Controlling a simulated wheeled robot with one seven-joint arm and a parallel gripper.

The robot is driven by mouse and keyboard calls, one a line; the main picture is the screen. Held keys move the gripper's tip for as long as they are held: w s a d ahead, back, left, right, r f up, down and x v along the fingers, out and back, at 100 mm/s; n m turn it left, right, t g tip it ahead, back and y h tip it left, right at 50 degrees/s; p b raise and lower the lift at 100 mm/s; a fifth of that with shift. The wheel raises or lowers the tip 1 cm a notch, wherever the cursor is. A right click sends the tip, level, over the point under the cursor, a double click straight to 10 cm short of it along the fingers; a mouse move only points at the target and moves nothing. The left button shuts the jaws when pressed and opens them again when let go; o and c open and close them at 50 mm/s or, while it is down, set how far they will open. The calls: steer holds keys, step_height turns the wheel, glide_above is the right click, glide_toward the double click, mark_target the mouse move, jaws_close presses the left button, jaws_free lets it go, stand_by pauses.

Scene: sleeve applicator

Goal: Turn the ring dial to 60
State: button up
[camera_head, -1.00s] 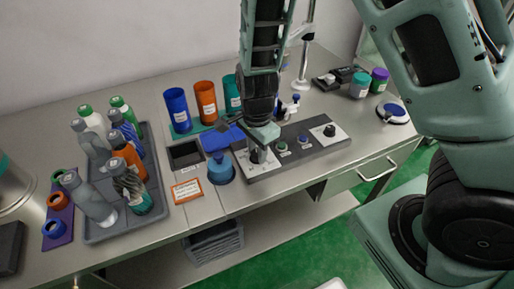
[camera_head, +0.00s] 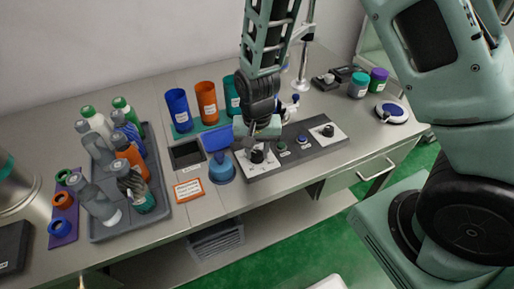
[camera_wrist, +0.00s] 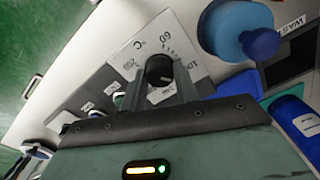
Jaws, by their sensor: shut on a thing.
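The ring dial is a black knob (camera_head: 257,157) on a white plate (camera_head: 244,168) at the left end of the grey control panel. In the wrist view the knob (camera_wrist: 160,69) stands inside printed marks, with a large "60" and "°C" on the plate (camera_wrist: 183,42). My gripper (camera_head: 261,143) is over the dial from above. In the wrist view its two fingers (camera_wrist: 159,80) lie on either side of the knob and are shut on it. A pale line shows on the knob, but I cannot tell exactly which mark it points to.
The same panel (camera_head: 292,160) carries green and blue buttons and a second black knob (camera_head: 328,131) at its right end. A grey tray of bottles (camera_head: 163,212) is further left. Coloured cups stand behind.

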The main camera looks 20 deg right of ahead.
mark_target(257, 153)
steer(key=n, duration=0.5)
steer(key=shift+n, duration=0.3)
steer(key=n+p, duration=0.1)
steer(key=n, duration=0.3)
steer(key=shift+n, duration=0.3)
steer(key=n, duration=0.4)
steer(key=shift+p, duration=0.4)
steer(key=shift+n+p, duration=0.45)
steer(key=shift+n, duration=2.05)
steer(key=o, duration=1)
step_height(257, 153, up, 18)
steer(key=shift+f+p, duration=0.25)
steer(key=shift+p, duration=0.2)
